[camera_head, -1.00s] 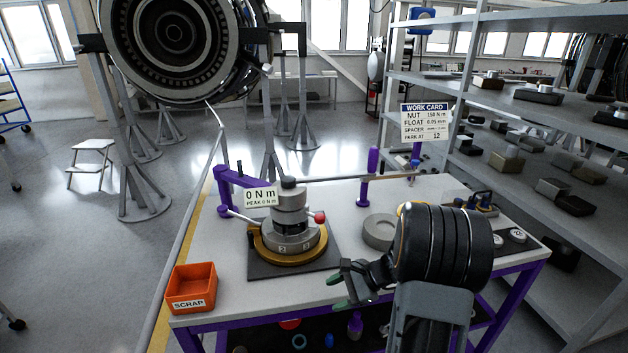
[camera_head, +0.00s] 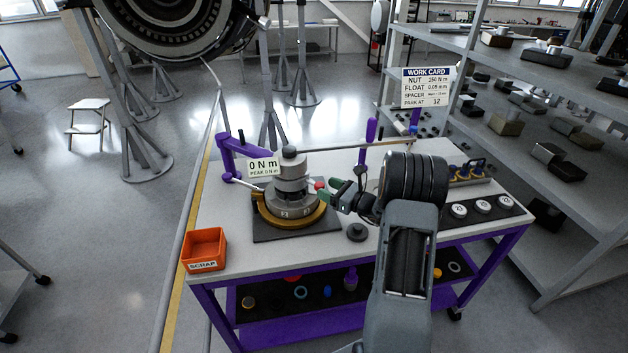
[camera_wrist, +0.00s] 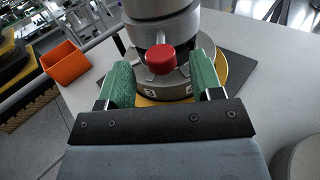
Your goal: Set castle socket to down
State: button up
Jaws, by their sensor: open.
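The grey stepped cylinder stack, which I take to be the castle socket (camera_head: 291,175), stands upright on a round base with a gold ring (camera_head: 291,222) on the work table. A red knob (camera_head: 319,185) sticks out at its right side. In the wrist view the red knob (camera_wrist: 161,58) is in front of the grey stack (camera_wrist: 165,28), above the numbered grey collar (camera_wrist: 165,85). My gripper (camera_head: 334,194) is open beside the knob. In the wrist view its green fingers (camera_wrist: 163,72) stand to left and right of the knob, apart from it.
A sign (camera_head: 263,167) reading 0 N m stands behind the stack, by a purple bracket (camera_head: 226,158). An orange scrap bin (camera_head: 205,249) is at the left table corner. A small black disc (camera_head: 357,232) lies near my gripper. A work card (camera_head: 427,87) stands behind; a purple post (camera_head: 371,130) rises there.

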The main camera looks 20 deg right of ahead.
aim_at(297, 179)
jog(key=shift+p+x, duration=0.65)
jog(key=shift+x, duration=2.15)
grip_shut()
